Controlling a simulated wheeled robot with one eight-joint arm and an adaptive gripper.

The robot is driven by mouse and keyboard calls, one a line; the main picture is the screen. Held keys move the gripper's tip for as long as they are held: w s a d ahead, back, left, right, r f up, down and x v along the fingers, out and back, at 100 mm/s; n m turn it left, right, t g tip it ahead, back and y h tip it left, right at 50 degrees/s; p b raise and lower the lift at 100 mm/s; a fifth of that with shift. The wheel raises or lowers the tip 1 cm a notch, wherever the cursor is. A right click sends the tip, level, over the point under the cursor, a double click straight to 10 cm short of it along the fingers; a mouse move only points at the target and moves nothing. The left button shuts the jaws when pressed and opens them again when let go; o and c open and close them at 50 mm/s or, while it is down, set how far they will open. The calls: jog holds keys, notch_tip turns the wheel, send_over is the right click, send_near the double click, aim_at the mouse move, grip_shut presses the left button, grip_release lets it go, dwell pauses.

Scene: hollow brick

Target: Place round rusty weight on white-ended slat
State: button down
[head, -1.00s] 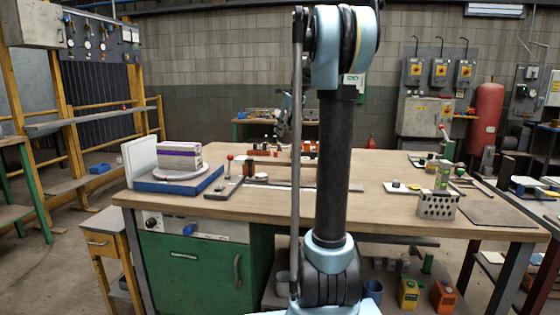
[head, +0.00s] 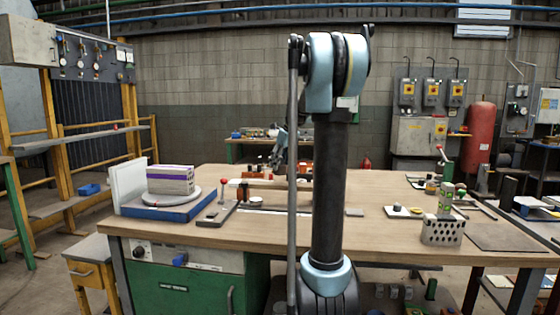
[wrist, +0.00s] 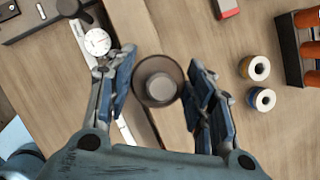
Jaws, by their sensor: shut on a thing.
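The round rusty weight (wrist: 146,94) is a dark brown-grey disc with a raised centre, seen from above in the wrist view. My gripper (wrist: 160,86) is shut on it, with a blue-padded finger at each side. In the head view my gripper (head: 281,160) is over the far middle of the workbench, partly behind my own arm. A long narrow strip, probably the slat (wrist: 140,25), runs below the weight in the wrist view. A pale grey end (head: 354,212) shows right of my arm in the head view. I cannot tell the height of the weight above the strip.
A dial caliper (wrist: 97,42) lies left of the weight. Two ringed spools (wrist: 259,68) and a dark rack with orange handles (wrist: 293,45) are at right. A perforated block (head: 442,232) is at right.

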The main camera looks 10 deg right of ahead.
aim_at(282, 165)
jog(key=shift+f, duration=2.05)
jog(key=c, duration=0.8)
grip_release()
jog(key=shift+o, duration=0.2)
jog(key=shift+s, duration=0.1)
jog(key=v, duration=1.2)
jog(key=shift+s+a, duration=0.1)
